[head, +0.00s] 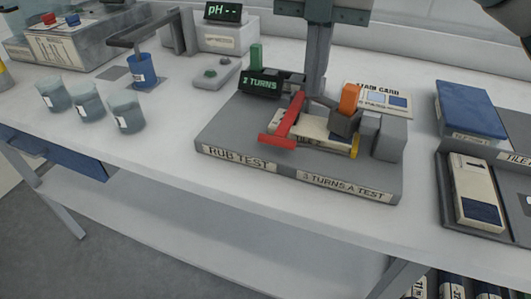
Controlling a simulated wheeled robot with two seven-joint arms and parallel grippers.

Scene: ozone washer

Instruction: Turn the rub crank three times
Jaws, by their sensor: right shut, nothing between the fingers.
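The rub test station (225,143) stands on the table, with front labels "RUB TEST" and "3 TURNS A TEST". Its red crank (284,124) slants from the upper right down to a crossbar at the lower left. The small dark counter (262,82) behind it shows "2 TURNS". A pale tile (315,133) lies under the crank, beside a grey block with an orange top (349,98). My right gripper (316,94) points down from the top, shut and empty, just behind the crank's upper end. I cannot tell whether it touches the crank. My left gripper is out of view.
A stain card (383,98) lies behind the station. At right are a blue-topped box (470,108) and a tray with a tile (477,190). At left are several grey cups (88,101), a blue cup (142,71) and a pH display (223,12). The table's front strip is clear.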

